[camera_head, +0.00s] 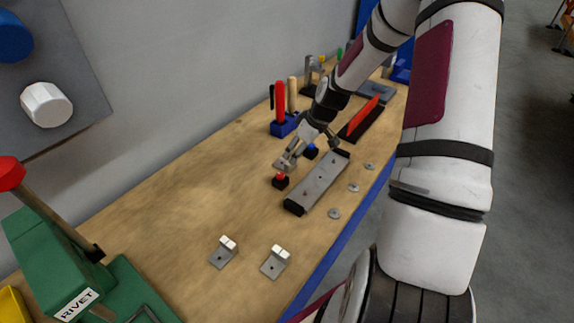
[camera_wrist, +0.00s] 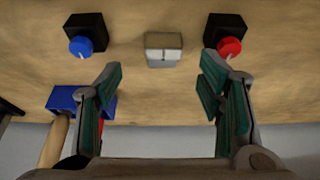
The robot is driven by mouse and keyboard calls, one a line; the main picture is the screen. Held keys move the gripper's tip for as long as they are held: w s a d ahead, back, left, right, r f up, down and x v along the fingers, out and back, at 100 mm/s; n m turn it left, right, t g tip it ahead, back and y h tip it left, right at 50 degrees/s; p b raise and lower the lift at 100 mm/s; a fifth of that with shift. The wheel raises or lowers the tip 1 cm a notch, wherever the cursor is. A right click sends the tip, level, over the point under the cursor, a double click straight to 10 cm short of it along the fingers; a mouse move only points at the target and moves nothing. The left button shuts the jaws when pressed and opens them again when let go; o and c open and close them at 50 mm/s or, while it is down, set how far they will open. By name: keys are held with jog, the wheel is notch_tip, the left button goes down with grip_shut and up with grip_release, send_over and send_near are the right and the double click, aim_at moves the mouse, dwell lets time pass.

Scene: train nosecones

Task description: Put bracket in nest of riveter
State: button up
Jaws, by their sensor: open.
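Two small grey brackets with pale upright blocks stand at the front of the bench in the head view, one on the left (camera_head: 222,254) and one on the right (camera_head: 275,264). The green riveter (camera_head: 78,270) is at the lower left, with a red-tipped lever; its base is cut off by the frame, and I cannot make out the nest clearly. My gripper (camera_head: 307,150) is well beyond these brackets, above the bench. In the wrist view my gripper (camera_wrist: 160,84) is open and empty, and a grey bracket-like piece (camera_wrist: 163,49) lies ahead between its fingers, apart from them.
A red knob (camera_wrist: 229,47) and a blue knob (camera_wrist: 81,46) on black bases flank the grey piece. A long grey plate (camera_head: 320,182) lies beside my gripper. A blue tool holder (camera_head: 284,125) stands behind. The bench's middle left is clear (camera_head: 190,190). Several small discs lie along the front edge.

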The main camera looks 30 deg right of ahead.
jog(key=shift+a+x, duration=0.2)
jog(key=shift+x, duration=2.95)
jog(key=shift+r, duration=0.1)
jog(key=c, duration=1.4)
jog(key=shift+o, duration=0.2)
jog(key=shift+r, duration=0.1)
